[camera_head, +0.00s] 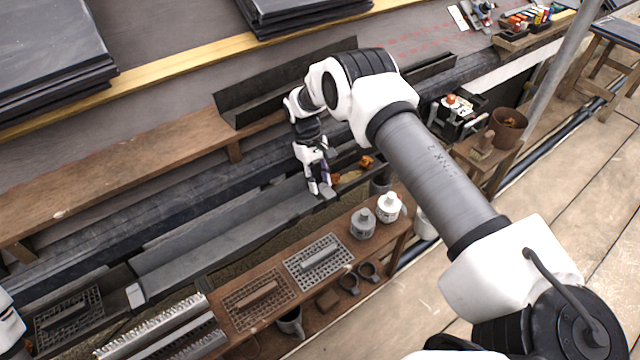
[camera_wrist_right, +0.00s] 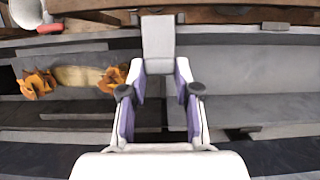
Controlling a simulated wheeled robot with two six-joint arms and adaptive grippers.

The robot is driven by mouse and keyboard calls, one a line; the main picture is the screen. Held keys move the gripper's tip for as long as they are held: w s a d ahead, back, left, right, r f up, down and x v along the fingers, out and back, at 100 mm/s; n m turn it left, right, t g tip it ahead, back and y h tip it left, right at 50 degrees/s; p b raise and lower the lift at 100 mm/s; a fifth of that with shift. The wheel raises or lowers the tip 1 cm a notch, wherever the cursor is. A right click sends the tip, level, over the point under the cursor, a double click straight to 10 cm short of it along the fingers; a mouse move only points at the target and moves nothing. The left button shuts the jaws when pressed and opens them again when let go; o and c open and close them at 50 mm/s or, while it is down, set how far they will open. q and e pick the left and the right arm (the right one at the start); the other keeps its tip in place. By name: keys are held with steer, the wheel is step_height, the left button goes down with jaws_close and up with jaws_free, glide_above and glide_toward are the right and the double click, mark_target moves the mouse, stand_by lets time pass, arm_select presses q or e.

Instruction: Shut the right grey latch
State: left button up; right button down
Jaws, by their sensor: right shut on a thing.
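The right grey latch (camera_head: 328,192) is a small grey block at the front lip of the long grey gutter (camera_head: 225,245). In the right wrist view the latch (camera_wrist_right: 158,42) stands straight ahead as a flat grey plate. My right gripper (camera_head: 319,187) reaches down over it. Another light grey latch (camera_head: 135,295) is at the gutter's left part. Of my left arm only a white piece shows at the left edge; its gripper is out of view.
Orange-brown leaves (camera_head: 366,161) lie in the gutter just right of my gripper. A wooden shelf (camera_head: 225,318) in front carries mesh strainers (camera_head: 318,262) and two bottles (camera_head: 388,207). A brown plank (camera_head: 120,195) and dark angled piece (camera_head: 290,85) lie behind.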

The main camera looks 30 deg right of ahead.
steer(key=shift+f, duration=0.1)
stand_by(0.5)
steer(key=c, duration=0.8)
jaws_free()
steer(key=shift+c, duration=0.2)
step_height(320, 180, up, 10)
steer(key=shift+g, duration=0.3)
